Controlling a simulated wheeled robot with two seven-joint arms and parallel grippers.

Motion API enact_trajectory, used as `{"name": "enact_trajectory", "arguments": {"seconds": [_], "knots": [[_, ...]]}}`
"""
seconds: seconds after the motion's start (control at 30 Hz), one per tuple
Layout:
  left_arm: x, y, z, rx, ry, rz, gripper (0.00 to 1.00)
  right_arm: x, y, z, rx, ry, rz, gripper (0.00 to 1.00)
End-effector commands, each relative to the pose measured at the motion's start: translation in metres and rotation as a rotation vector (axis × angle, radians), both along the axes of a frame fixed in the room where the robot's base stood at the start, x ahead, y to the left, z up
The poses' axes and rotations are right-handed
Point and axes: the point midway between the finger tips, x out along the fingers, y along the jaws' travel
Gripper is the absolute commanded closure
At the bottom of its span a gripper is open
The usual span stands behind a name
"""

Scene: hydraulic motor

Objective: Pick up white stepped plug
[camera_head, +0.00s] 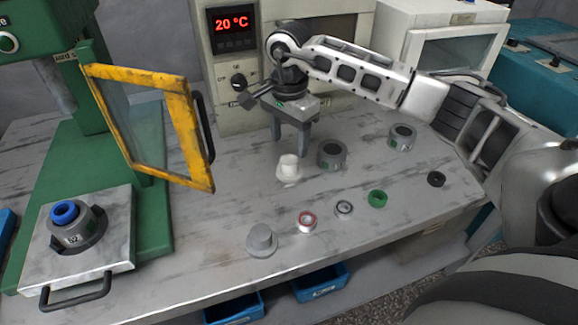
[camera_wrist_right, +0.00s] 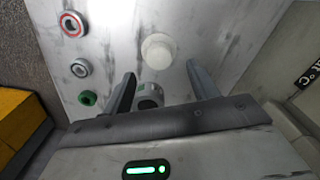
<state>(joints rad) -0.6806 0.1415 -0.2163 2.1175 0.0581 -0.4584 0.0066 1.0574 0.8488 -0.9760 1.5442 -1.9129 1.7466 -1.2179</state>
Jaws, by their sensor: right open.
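The white stepped plug (camera_head: 289,169) stands upright on the workbench, left of the nearer grey cylindrical housing. In the right wrist view the plug (camera_wrist_right: 159,50) shows from above, just beyond the fingertips and between their lines. My right gripper (camera_head: 291,150) is open, fingers pointing down, slightly above and behind the plug in the head view. In the wrist view its two fingers (camera_wrist_right: 160,72) are spread with nothing held. My left gripper is not in view.
Two grey housings (camera_head: 332,154) (camera_head: 402,137) stand right of the plug. A grey stepped part (camera_head: 262,240), red-white ring (camera_head: 306,222), bearing (camera_head: 344,208), green ring (camera_head: 377,198) and black ring (camera_head: 436,179) line the front. A yellow-framed guard (camera_head: 197,140) stands left.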

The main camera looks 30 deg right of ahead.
Motion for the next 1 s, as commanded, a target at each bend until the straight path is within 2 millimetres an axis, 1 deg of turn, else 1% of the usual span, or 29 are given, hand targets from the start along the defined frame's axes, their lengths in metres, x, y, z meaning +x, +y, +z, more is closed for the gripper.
{"name": "enact_trajectory", "arguments": {"seconds": [0.03, 0.13, 0.27, 0.4, 0.5, 0.6, 0.8, 0.83, 0.87, 0.9, 0.93, 1.0], "knots": [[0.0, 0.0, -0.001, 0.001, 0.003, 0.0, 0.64, -0.001, 0.0, -0.006, 0.0, 0.002, 0.0, 0.41], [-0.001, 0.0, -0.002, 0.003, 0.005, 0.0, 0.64, 0.0, 0.0, -0.011, 0.001, 0.0, 0.001, 0.41], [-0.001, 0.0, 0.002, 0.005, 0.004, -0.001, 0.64, -0.002, 0.002, -0.022, 0.001, 0.004, 0.002, 0.41], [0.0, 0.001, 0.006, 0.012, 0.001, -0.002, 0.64, -0.004, 0.004, -0.044, 0.001, 0.004, 0.002, 0.41], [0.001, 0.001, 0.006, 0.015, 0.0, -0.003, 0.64, -0.004, 0.004, -0.057, 0.003, 0.003, 0.002, 0.41], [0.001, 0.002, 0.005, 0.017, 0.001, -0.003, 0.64, -0.003, 0.003, -0.062, 0.003, 0.001, 0.001, 0.41], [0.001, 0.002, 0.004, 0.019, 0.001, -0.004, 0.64, -0.003, 0.003, -0.063, 0.003, 0.0, 0.002, 0.41], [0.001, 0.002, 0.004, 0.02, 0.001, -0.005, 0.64, -0.003, 0.003, -0.063, 0.003, 0.0, 0.002, 0.46], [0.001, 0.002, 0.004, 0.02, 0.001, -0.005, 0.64, -0.003, 0.003, -0.063, 0.003, 0.0, 0.002, 0.55], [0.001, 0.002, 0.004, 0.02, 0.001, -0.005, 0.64, -0.003, 0.003, -0.063, 0.003, 0.0, 0.002, 0.66], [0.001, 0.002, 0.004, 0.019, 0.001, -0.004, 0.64, -0.003, 0.003, -0.063, 0.003, 0.0, 0.002, 0.7], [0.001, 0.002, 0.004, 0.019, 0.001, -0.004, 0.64, -0.003, 0.003, -0.063, 0.003, -0.001, 0.002, 0.7]]}}
